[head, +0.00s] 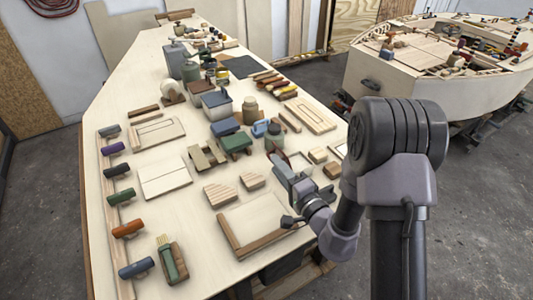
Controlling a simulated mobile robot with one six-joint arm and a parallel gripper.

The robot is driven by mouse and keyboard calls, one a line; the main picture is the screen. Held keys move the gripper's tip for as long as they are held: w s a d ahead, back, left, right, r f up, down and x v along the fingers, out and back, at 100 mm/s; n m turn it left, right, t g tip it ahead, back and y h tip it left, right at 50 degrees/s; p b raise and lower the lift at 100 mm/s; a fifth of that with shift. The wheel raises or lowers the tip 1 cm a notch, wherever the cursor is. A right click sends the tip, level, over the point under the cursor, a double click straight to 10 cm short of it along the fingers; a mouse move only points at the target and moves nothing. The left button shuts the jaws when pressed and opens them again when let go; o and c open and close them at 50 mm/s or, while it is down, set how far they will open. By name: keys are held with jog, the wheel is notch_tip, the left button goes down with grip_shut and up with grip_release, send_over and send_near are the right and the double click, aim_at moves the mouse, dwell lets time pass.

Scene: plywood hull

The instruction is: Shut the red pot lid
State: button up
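I cannot clearly make out a red pot with a lid. A small reddish-brown rounded piece (281,158) shows just behind the end of my arm, partly hidden; I cannot tell whether it is the lid, or open or shut. A dark jar with a greenish top (274,136) stands just beyond it. My gripper (281,168) reaches over the right side of the plywood bench, close to the reddish piece. Its fingers are too small and overlapped to tell whether they are open, shut or touching anything.
The long plywood bench (190,213) is crowded. A grey bin (217,106), green and blue blocks (237,142) and wood blocks (221,193) stand near my gripper. A wood-framed panel (252,222) lies at front. Coloured handles (126,229) line the left edge. A boat hull (440,75) stands behind right.

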aim_at(268, 156)
jog(key=x, duration=0.7)
jog(key=shift+a, duration=0.1)
grip_shut()
jog(key=shift+s+f, duration=0.1)
dwell(1.0)
